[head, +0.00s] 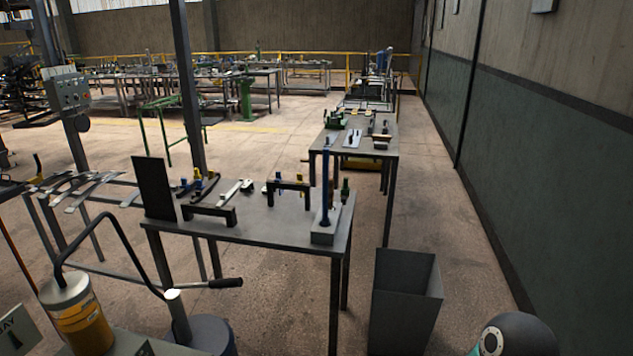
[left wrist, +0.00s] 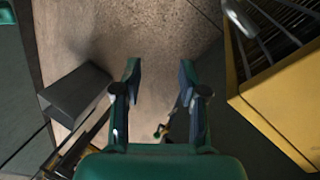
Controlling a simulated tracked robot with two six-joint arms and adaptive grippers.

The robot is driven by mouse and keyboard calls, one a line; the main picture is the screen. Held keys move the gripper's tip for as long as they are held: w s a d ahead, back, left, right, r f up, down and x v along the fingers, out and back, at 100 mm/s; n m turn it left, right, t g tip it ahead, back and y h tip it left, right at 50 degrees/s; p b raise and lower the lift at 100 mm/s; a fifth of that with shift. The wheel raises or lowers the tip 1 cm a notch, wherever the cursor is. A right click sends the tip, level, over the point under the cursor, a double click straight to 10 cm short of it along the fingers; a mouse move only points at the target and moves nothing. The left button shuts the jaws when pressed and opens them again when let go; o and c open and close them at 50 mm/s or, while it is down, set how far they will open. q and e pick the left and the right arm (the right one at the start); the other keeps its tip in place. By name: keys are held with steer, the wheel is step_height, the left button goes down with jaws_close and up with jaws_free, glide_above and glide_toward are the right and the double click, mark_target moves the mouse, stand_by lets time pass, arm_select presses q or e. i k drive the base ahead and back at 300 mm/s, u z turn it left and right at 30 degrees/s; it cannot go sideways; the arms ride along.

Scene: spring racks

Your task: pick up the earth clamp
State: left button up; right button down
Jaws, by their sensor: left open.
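I cannot make out the earth clamp with certainty. In the left wrist view a small green and yellow piece (left wrist: 161,131) shows low between my fingers, beyond them; it is too small to name. My left gripper (left wrist: 160,78) is open and empty, its two fingers apart over bare floor. In the head view neither gripper shows. The near steel table (head: 275,232) there bears several small blue, yellow and dark clamp-like tools (head: 289,187), a blue post (head: 325,190) on a grey block and a small green piece (head: 345,190).
A grey open bin (head: 405,295) stands on the floor right of the near table. A yellow-sided container (left wrist: 270,125) with dark rods is at the right of the left wrist view. A yellow cylinder (head: 78,318) with a dark hose stands front left. Floor lies free towards the right wall.

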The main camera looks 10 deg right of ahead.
mark_target(346, 190)
steer(key=z, duration=0.3)
steer(key=i, duration=1.05)
steer(key=z, duration=0.85)
steer(key=i, duration=1.85)
steer(key=z, duration=0.1)
